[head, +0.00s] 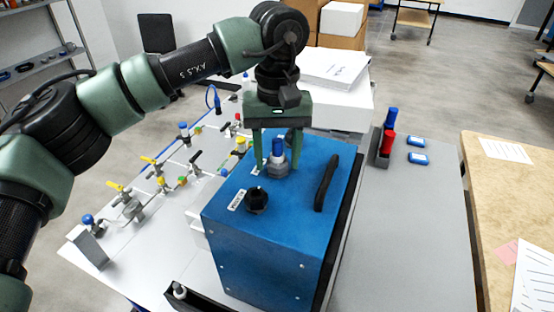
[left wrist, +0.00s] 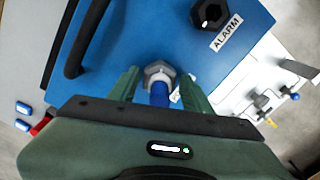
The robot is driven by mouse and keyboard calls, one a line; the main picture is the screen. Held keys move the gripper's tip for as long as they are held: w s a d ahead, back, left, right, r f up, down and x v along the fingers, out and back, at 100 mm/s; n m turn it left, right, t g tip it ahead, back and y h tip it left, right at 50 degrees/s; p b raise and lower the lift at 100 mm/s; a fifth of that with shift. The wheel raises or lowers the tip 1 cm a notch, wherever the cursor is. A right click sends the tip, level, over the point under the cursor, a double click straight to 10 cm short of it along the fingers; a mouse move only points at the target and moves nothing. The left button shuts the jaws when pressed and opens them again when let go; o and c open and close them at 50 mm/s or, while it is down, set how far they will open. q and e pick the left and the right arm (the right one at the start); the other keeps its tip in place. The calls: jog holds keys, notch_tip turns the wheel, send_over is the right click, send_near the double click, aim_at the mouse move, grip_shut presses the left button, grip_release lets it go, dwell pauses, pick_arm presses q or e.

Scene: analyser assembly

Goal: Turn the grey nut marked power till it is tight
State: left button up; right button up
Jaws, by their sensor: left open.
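The grey nut (head: 279,165) sits on top of the blue analyser box (head: 270,240), with a blue plug (head: 278,147) standing up from it. My left gripper (head: 277,169) points down over the nut, its two green fingers open, one on each side. In the left wrist view the nut (left wrist: 157,71) and blue plug (left wrist: 160,94) lie between the fingers of the left gripper (left wrist: 160,76). I cannot tell whether the fingers touch the nut. A white label beside the nut is mostly hidden by a finger, and its word cannot be read. My right gripper is not in view.
A black fitting (head: 257,199) labelled ALARM (left wrist: 227,33) and a black handle (head: 326,183) stand on the box top. Several valves and pipes (head: 160,180) lie left. Blue and red cylinders (head: 388,140) stand right.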

pick_arm(q)
jog(key=n+b, duration=0.1)
jog(key=n, duration=0.5)
jog(key=shift+n, duration=0.3)
jog(key=n+b, duration=0.1)
jog(key=n, duration=0.3)
jog(key=shift+n, duration=1)
grip_shut()
jog(key=shift+r+m+p, duration=0.2)
jog(key=shift+m+p, duration=0.2)
jog(key=shift+m, duration=0.6)
jog(key=shift+m+p, duration=0.35)
jog(key=shift+m, duration=0.55)
grip_release()
jog(key=shift+f, duration=0.2)
jog(key=shift+s, duration=0.1)
jog(key=shift+r, duration=0.1)
